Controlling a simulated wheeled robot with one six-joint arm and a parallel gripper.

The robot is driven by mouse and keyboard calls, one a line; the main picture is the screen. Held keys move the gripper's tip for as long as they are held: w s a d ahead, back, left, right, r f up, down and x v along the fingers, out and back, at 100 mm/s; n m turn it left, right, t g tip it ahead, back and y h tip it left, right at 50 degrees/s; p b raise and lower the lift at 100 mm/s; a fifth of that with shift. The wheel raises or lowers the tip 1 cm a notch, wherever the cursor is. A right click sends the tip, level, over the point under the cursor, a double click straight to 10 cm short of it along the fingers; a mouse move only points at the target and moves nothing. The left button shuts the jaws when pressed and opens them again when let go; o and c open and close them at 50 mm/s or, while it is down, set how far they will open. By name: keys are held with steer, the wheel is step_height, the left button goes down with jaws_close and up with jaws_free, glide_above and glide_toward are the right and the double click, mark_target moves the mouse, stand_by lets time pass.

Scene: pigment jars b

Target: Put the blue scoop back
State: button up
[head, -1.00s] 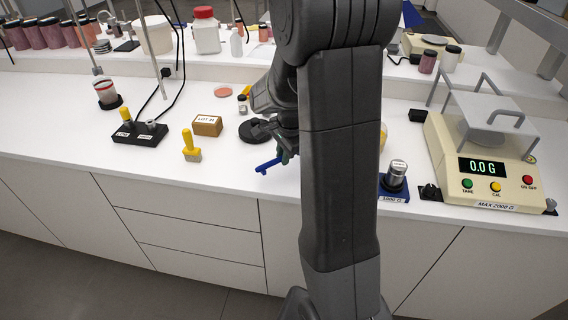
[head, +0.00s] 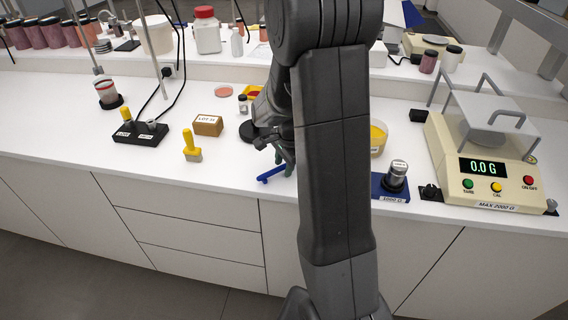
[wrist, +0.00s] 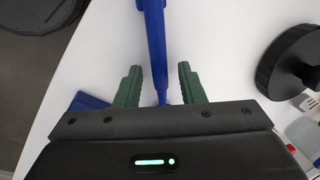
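The blue scoop (head: 271,175) is low over the white bench near its front edge, left of my upright arm. In the wrist view its long blue handle (wrist: 155,45) runs between the two green fingers of my gripper (wrist: 158,84). Gaps show on both sides of the handle, so the fingers are open around it. In the head view my gripper (head: 284,158) is just above the scoop. I cannot tell whether the scoop lies fully flat on the bench. My arm hides part of the bench behind it.
A black disc (wrist: 290,62) is behind the gripper. A 1000 g weight on a blue base (head: 388,192) and a scale (head: 482,165) stand right. A yellow-filled tub (head: 378,140) is partly hidden. A yellow-handled brush (head: 191,148) and a labelled block (head: 207,125) stand left.

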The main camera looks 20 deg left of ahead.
steer(key=v, duration=1.2)
steer(key=shift+r, duration=0.15)
steer(key=x, duration=1.2)
steer(key=shift+r, duration=0.95)
